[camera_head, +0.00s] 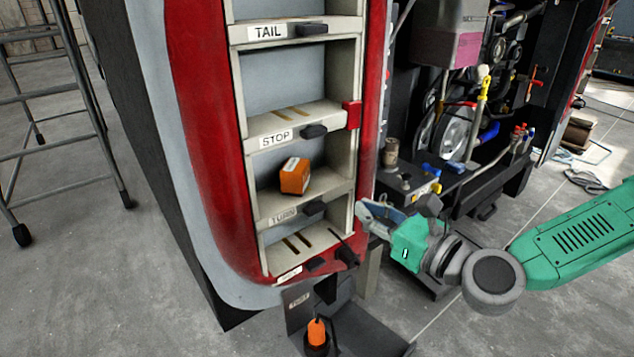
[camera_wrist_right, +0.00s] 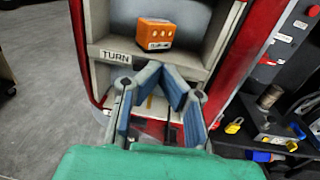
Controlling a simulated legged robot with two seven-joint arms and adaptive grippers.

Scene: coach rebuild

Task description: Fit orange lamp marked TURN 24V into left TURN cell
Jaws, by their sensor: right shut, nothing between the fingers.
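The orange lamp (camera_head: 295,176) is a block with a pale top, sitting in the cell above the TURN label (camera_head: 284,215) in the red-framed rack. It sits turned at an angle to the cell; I cannot tell whether it is fully seated. In the right wrist view the lamp (camera_wrist_right: 155,33) shows a white marked face too small to read, above and beyond the fingertips. My right gripper (camera_head: 364,209) is shut and empty, just right of the rack and below the lamp's cell. It also shows in the right wrist view (camera_wrist_right: 164,80), apart from the lamp. My left gripper is out of view.
The STOP cell (camera_head: 290,120) and TAIL cell above look empty. A red block (camera_head: 352,114) sits on the rack's right edge. An orange-topped item (camera_head: 317,332) stands below the rack. Machinery with hoses (camera_head: 460,130) stands right; a ladder frame (camera_head: 75,90) stands left.

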